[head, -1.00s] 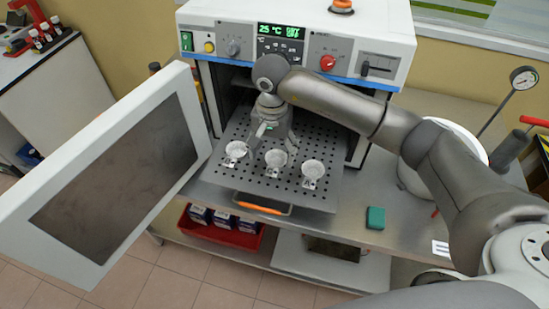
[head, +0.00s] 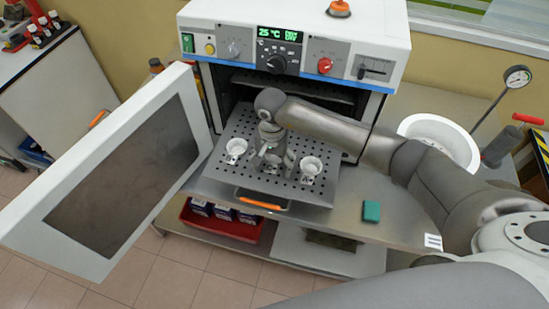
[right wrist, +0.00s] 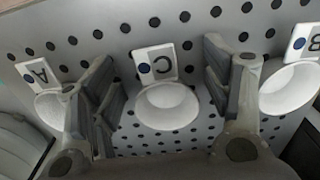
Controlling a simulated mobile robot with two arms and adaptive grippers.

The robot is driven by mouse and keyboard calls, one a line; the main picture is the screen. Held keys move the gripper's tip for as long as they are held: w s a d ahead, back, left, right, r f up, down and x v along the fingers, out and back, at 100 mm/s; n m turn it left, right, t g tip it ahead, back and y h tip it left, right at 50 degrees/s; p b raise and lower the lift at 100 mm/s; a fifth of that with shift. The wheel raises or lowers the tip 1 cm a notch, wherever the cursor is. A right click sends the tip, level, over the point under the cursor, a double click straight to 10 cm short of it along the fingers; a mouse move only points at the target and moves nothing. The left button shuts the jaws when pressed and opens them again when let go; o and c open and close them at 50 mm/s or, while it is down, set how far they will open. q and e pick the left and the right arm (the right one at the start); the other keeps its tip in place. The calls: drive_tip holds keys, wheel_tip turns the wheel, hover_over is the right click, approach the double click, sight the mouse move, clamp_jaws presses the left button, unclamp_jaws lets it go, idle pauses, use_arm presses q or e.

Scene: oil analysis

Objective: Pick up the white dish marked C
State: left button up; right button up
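The white dish marked C (right wrist: 166,104) stands on the perforated oven tray (head: 225,179), between the other two dishes. Its tag faces up and reads C in the right wrist view. My right gripper (head: 271,163) is over this middle dish and hides most of it in the head view. In the right wrist view the fingers (right wrist: 160,112) are apart, one on each side of dish C, with a gap to it on both sides. Dish A (right wrist: 50,105) is left of the fingers there, and dish B (right wrist: 290,88) is right. My left gripper is not in view.
The oven door (head: 118,175) stands wide open at the left. The oven (head: 294,35) is behind the tray. A green block (head: 371,211) lies on the bench at the right. A white bowl (head: 440,138) stands behind my right arm. A red bin (head: 222,226) sits below.

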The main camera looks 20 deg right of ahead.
drive_tip(key=c, duration=0.9)
